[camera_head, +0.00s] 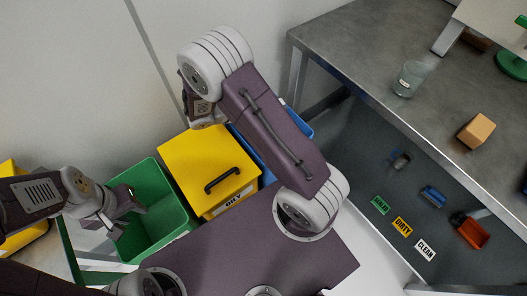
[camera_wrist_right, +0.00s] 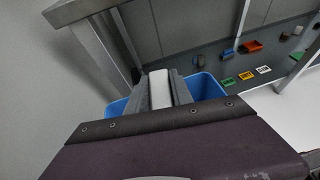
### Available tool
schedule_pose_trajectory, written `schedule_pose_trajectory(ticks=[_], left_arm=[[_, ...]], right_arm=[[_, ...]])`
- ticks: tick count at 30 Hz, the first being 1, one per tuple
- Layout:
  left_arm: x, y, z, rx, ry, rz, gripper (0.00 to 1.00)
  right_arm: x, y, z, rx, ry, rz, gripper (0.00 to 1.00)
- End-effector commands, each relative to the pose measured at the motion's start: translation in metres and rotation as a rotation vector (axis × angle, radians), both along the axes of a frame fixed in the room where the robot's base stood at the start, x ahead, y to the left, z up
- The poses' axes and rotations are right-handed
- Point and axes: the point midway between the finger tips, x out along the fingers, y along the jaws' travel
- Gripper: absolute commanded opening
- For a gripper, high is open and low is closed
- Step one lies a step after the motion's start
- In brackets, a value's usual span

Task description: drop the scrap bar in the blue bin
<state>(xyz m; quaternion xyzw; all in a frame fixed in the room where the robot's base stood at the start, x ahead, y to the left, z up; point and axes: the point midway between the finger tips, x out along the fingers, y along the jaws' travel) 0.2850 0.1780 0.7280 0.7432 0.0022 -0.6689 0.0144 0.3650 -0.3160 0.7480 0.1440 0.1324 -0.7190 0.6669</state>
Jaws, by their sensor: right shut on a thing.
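In the right wrist view my right gripper (camera_wrist_right: 160,90) is shut on the scrap bar (camera_wrist_right: 160,88), a pale grey-white bar between the two dark fingers. The blue bin (camera_wrist_right: 207,86) lies behind and below the fingers, its rim showing on both sides of them. In the head view the blue bin (camera_head: 301,127) is mostly hidden by my right arm, and the bar cannot be made out. My left gripper (camera_head: 130,206) looks open and empty, over the edge of the green bin.
An open green bin (camera_head: 152,232) and a lidded yellow bin (camera_head: 205,165) stand left of the blue bin. A grey metal table (camera_head: 345,50) holds a glass beaker (camera_head: 410,79) and a tan block (camera_head: 476,131). Label cards (camera_head: 402,227) and small parts lie lower right.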

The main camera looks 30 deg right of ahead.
Motion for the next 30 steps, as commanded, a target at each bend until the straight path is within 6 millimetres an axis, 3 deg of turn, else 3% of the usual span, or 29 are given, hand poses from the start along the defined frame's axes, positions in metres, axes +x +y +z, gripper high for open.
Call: schedule_pose_trajectory(ticks=[8,18,28,29,30], left_arm=[[0.0,0.0,-0.013,0.0,-0.001,0.0,0.36],[0.0,0.0,-0.064,0.0,0.0,0.0,0.36],[0.0,0.0,-0.066,0.0,0.0,0.0,0.36],[0.0,0.0,-0.066,0.0,0.0,0.0,0.36],[0.0,0.0,-0.066,0.0,0.0,0.0,0.36]], right_arm=[[0.0,0.0,-0.012,0.0,0.0,0.001,0.0],[0.0,0.0,-0.058,0.0,0.0,0.0,0.0],[0.0,0.0,-0.059,0.0,0.0,0.0,0.0],[0.0,0.0,-0.059,0.0,0.0,0.0,0.33],[0.0,0.0,-0.059,0.0,0.0,0.0,0.44]])
